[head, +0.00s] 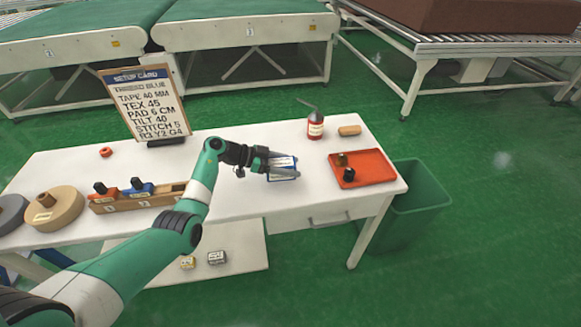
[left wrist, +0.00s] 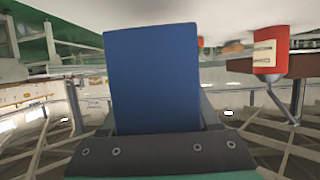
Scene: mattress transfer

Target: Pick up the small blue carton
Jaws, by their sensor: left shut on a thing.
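The small blue carton (head: 283,172) with a white label is at the middle right of the white table in the head view. My left gripper (head: 284,167) is shut on it, with the grey fingers along its sides. In the left wrist view the carton (left wrist: 153,80) shows as a plain blue face between the fingers. I cannot tell whether the carton touches the tabletop. My right gripper is in neither view.
An orange tray (head: 376,178) with small items lies right of the carton. A red oil can (head: 315,126) and a tan block (head: 350,131) stand behind. A wooden holder (head: 140,201), tape rolls (head: 54,209) and a setup card (head: 146,103) are left. A green bin (head: 415,205) is beyond the right edge.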

